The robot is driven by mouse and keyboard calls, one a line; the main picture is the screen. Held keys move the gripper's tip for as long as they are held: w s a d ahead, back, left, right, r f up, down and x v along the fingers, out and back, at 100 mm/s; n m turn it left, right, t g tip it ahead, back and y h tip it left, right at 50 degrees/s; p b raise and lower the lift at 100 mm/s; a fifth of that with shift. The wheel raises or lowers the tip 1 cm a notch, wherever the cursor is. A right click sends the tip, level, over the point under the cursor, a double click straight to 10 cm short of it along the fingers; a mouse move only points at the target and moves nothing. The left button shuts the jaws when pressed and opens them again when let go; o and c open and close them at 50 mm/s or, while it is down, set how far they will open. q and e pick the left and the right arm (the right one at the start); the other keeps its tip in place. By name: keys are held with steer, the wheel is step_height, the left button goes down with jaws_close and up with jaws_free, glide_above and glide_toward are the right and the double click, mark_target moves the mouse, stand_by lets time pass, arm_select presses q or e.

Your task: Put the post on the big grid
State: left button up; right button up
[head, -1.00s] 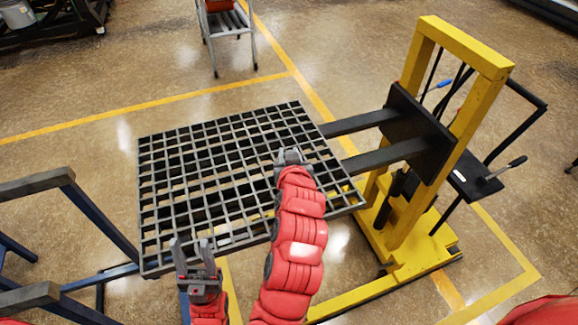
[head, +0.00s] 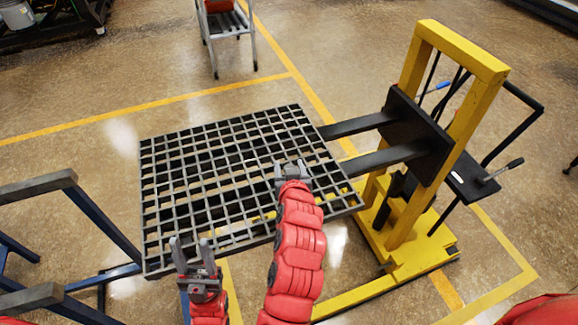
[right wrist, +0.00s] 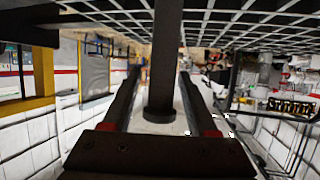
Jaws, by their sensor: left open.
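The big grid (head: 215,205) is a dark square lattice held level on the lift's forks in the head view. My right gripper (head: 291,170) is over the grid's right part. In the right wrist view the dark post (right wrist: 167,60) crosses in front of the grid (right wrist: 240,28) and runs between the fingers of my right gripper (right wrist: 160,75). A round end of the post shows near the palm, and its other end is cut off. A gap shows beside the left finger, so the jaws look open around it. My left gripper (head: 193,250) is open and empty at the grid's near edge.
A yellow lift (head: 400,215) with black forks (head: 375,160) stands at the right. A blue and grey frame (head: 105,225) stands at the left, close to the grid. A grey stepped stand (head: 228,25) is at the back. Open floor lies behind the grid.

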steer(key=shift+r, duration=0.15)
steer(key=p+v, duration=1.1)
steer(key=v, duration=0.1)
